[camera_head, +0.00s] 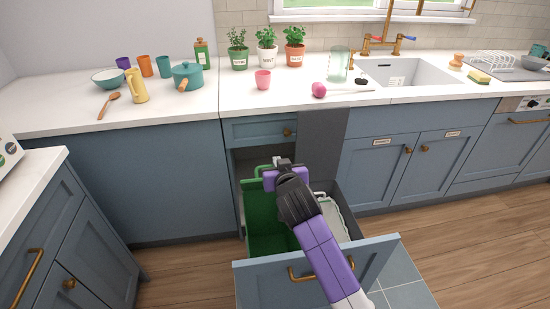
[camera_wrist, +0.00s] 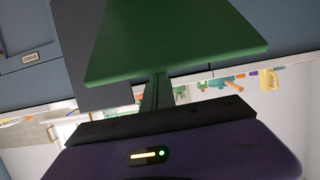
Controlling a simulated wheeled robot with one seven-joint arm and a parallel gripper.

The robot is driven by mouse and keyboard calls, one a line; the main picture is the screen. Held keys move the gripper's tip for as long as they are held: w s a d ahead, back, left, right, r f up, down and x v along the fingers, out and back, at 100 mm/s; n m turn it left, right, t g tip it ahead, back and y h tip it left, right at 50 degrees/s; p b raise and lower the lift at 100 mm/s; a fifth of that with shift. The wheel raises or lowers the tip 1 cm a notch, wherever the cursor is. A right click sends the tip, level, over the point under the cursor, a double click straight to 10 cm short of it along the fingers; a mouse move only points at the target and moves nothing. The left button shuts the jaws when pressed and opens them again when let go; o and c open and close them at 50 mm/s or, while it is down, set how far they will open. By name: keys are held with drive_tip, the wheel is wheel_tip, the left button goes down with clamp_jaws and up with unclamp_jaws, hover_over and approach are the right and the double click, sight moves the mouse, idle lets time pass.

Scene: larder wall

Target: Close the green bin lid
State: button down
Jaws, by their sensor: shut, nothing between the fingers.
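The green bin (camera_head: 262,238) sits in the left part of the pulled-out drawer (camera_head: 262,282). Green shows upright at the back of the bin, with a lighter green edge above it. My purple arm reaches over the drawer, and my gripper (camera_head: 283,162) is at the back right of the green bin, partly covering it. In the wrist view a broad green panel (camera_wrist: 170,40), seemingly the raised lid, fills the upper middle. My gripper (camera_wrist: 158,90) is shut and empty, its fingers just at the panel's edge. I cannot tell whether they touch it.
A grey bin (camera_head: 333,212) stands to the right inside the drawer. A dark grey panel (camera_head: 320,140) hangs upright behind it. The white worktop (camera_head: 200,110) above holds pots, cups and a sink (camera_head: 405,75). Floor is free right of the drawer.

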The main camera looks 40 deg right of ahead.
drive_tip(key=s+a+f+t+b, duration=0.1)
drive_tip(key=s+a+f+b, duration=0.2)
drive_tip(key=f+b, duration=0.3)
drive_tip(key=s+a+f+t+h+b, duration=0.1)
drive_tip(key=s+a+f+b, duration=0.2)
drive_tip(key=s+f+b, duration=0.3)
drive_tip(key=shift+s+a+f+b, duration=0.15)
drive_tip(key=shift+s+a+b, duration=0.05)
drive_tip(key=shift+b, duration=0.75)
drive_tip(key=shift+s, duration=0.15)
